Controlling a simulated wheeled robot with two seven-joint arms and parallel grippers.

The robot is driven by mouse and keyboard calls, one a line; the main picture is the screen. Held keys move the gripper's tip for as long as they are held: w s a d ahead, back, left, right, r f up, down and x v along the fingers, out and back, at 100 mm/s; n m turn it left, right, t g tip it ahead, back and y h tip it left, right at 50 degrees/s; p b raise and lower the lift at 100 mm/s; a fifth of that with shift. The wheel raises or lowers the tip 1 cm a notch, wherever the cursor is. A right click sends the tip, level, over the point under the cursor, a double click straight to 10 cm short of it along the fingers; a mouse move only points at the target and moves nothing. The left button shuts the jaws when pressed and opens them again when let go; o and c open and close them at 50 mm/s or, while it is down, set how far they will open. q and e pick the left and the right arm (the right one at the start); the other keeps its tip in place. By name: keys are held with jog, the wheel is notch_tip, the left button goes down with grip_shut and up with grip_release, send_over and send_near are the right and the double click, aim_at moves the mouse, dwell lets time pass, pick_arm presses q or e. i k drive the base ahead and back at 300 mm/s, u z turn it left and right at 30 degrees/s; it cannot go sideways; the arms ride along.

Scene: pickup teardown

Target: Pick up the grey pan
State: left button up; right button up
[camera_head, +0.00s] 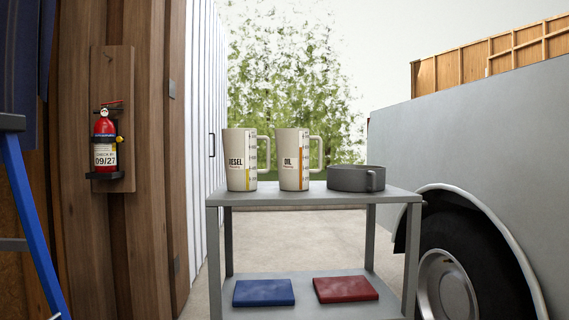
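The grey pan (349,179) is a low round dark-grey vessel with a small loop handle at its right front. It sits upright on the right part of the grey cart's top shelf (300,197). An oil jug stands close to its left. Neither of my grippers shows in the head view, so I cannot see whether they are open or shut.
A diesel jug (239,160) and an oil jug (292,160) stand left of the pan. Blue (263,292) and red (345,289) flat items lie on the lower shelf. A truck (480,130) is at right, a fire extinguisher (104,145) and blue ladder (35,225) at left.

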aim_at(345, 178)
jog(key=z, duration=0.15)
jog(key=k, duration=0.4)
jog(key=z, duration=1.05)
jog(key=i, duration=1.05)
jog(key=u, duration=0.6)
